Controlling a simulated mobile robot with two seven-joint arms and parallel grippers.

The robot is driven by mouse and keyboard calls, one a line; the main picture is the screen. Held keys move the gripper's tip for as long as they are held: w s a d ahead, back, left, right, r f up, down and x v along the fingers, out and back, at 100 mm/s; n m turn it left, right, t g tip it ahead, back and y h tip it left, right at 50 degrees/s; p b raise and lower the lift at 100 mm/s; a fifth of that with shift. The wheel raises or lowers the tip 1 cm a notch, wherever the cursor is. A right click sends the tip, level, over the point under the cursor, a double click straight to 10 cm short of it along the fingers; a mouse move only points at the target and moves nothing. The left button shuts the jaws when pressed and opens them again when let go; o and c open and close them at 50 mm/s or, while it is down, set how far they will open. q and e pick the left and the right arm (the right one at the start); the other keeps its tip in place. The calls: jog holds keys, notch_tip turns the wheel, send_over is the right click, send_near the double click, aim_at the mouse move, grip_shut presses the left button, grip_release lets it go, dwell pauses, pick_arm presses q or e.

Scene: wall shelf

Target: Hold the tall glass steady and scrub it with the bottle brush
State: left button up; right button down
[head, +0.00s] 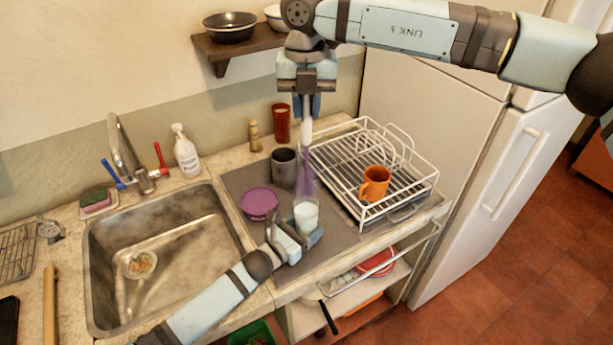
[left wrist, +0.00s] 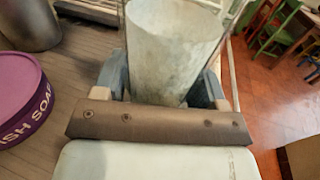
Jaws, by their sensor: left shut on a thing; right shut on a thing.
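The tall clear glass (head: 306,216) stands upright on the grey mat, with a cloudy white lower part. My left gripper (head: 300,238) is shut around its lower part; in the left wrist view the glass (left wrist: 172,50) sits between the fingers. My right gripper (head: 308,98) is above, shut on the white handle of the bottle brush (head: 306,172). The brush points down, its purple bristles just above the white part and in line with the glass. I cannot tell how far the bristles are inside the clear upper part. The brush does not show in the left wrist view.
A purple dish-soap tub (head: 259,203) and a dark grey cup (head: 284,168) stand left of the glass. A white dish rack (head: 425,186) with an orange mug (head: 374,184) is close on the right. The sink (head: 190,298) is at left, a red tumbler (head: 281,124) behind.

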dwell(0.3)
pick_arm(q)
jog(key=o, duration=1.2)
jog(key=v, duration=1.2)
